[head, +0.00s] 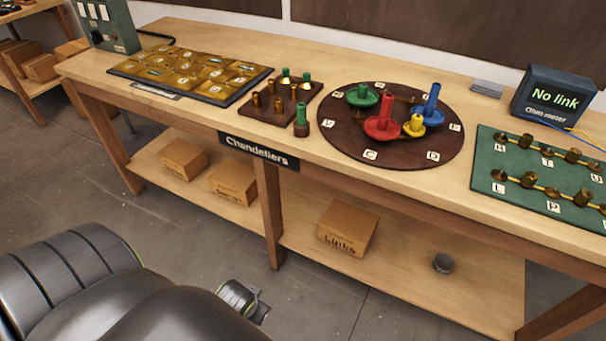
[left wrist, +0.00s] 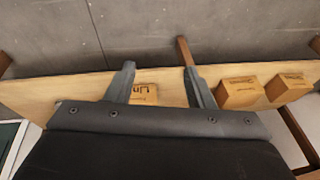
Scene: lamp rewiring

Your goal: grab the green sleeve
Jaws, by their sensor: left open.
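A green sleeve (head: 301,121), a small upright cylinder, stands near the front edge of the workbench, just right of a small dark brown peg board (head: 268,102). Other green parts show: small green tops on pegs of that board, and a green dish with a post (head: 362,96) on the round dark turntable (head: 340,145). My left gripper (left wrist: 157,68) is open with nothing between its fingers in the left wrist view, over the lower shelf side of the bench. The green sleeve is not in that view. My right gripper is in neither view.
Red (head: 383,122), blue (head: 431,108) and yellow (head: 415,125) parts stand on the turntable, close right of the sleeve. A gold-tiled tray (head: 190,72) lies left. An ohm meter (head: 553,95) reads "No link". Boxes, including one marked Links (head: 347,228), sit on the lower shelf.

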